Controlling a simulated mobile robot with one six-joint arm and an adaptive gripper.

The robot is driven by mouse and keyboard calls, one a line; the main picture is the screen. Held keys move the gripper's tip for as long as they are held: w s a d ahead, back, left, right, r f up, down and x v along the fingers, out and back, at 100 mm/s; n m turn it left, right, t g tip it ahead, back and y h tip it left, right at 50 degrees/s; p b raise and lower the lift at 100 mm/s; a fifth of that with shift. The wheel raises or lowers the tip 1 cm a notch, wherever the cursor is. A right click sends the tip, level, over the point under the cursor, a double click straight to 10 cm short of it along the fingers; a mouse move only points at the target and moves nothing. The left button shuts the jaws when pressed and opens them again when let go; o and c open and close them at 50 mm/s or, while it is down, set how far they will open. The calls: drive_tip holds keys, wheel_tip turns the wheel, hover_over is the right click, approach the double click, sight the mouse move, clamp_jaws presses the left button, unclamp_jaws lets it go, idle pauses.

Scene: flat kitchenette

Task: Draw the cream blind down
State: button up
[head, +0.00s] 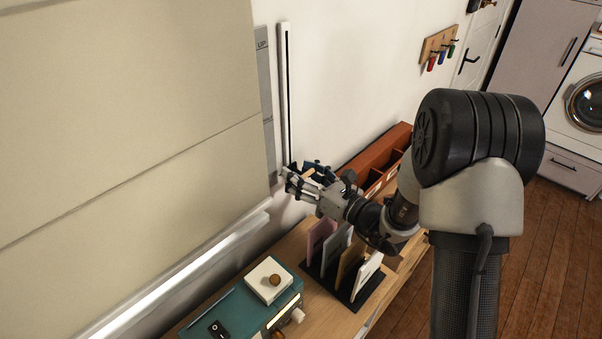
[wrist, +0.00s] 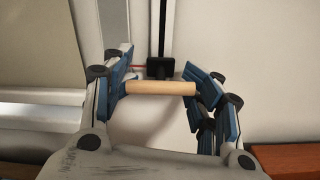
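The cream blind (head: 130,120) hangs over the window at the left of the head view, its lower edge close above the pale sill (head: 180,275). A corner of it shows in the wrist view (wrist: 38,45). Beside it is a vertical white track with a black slot (head: 285,95). A black slider (wrist: 160,68) sits low in this track, with a wooden bar handle (wrist: 160,88) in front. My gripper (head: 305,178) is at the track's lower end. Its blue-padded fingers are at both ends of the handle and appear closed against it.
A grey strip marked "UP" (head: 263,60) runs between blind and track. Below are a teal box (head: 240,312) with a switch and knobs, a rack of upright panels (head: 340,275), and a reddish-brown organizer (head: 378,160) right of my gripper.

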drive_tip(key=shift+o, duration=1.4)
drive_tip(key=shift+d+f, duration=0.15)
drive_tip(key=v, duration=1.2)
